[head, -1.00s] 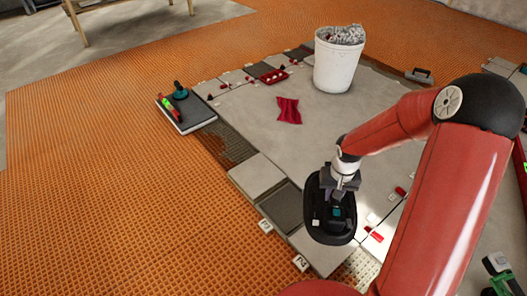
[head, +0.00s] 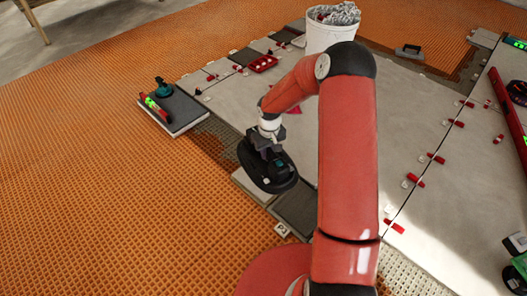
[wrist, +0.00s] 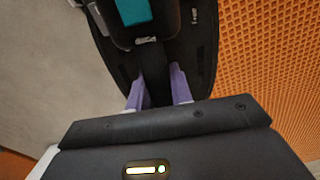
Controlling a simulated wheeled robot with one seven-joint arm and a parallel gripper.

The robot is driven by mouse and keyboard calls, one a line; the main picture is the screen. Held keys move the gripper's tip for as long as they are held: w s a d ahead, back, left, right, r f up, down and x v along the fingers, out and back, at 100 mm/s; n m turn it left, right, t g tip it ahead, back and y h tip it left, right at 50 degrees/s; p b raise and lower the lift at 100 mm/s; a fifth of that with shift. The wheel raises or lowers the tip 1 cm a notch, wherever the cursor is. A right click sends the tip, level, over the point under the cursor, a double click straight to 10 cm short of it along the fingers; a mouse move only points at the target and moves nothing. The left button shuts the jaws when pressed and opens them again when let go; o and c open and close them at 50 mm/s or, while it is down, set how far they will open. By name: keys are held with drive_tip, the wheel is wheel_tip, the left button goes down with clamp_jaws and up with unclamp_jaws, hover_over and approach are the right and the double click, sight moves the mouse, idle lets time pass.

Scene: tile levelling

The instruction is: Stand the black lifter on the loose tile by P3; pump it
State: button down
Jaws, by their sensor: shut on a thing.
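My gripper (head: 266,143) is shut on the black lifter (head: 268,178), which has an oval black body and a teal part on top. In the wrist view the purple fingers (wrist: 158,88) close on the lifter's narrow black middle (wrist: 153,65), and the teal part (wrist: 133,11) shows at the top. In the head view the lifter hides parts of a light tile (head: 248,190) and a dark grey tile (head: 298,209) at the slab's left edge. Whether it touches them I cannot tell. A small white label (head: 282,229) stands by the dark tile; its number is too small to read surely.
A tile stack (head: 180,118) on the left carries a red level (head: 155,108) and a teal-handled tool (head: 163,88). A white bucket (head: 328,38) and a red tray (head: 263,64) stand behind. Red clips (head: 415,180) dot the slab's joints. The orange mat (head: 100,200) is clear.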

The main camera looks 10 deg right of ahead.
drive_tip(key=w+f+n, duration=0.1)
drive_tip(key=w+f, duration=0.2)
drive_tip(key=w+f+n+b, duration=0.1)
drive_tip(key=w+f+n, duration=0.1)
drive_tip(key=f, duration=0.1)
drive_tip(key=shift+w+d+f, duration=0.2)
drive_tip(key=shift+w+f, duration=0.15)
drive_tip(key=shift+w, duration=0.05)
drive_tip(key=shift+f+b, duration=1.7)
drive_tip(key=shift+f, duration=1.45)
drive_tip(key=shift+f+b, duration=0.75)
drive_tip(key=shift+b, duration=0.05)
drive_tip(key=c, duration=1.2)
unclamp_jaws()
drive_tip(key=shift+s, duration=0.1)
drive_tip(key=shift+o, duration=0.2)
wheel_tip(320, 180, up, 8)
drive_tip(key=shift+f+p, duration=0.1)
drive_tip(key=shift+p, duration=0.7)
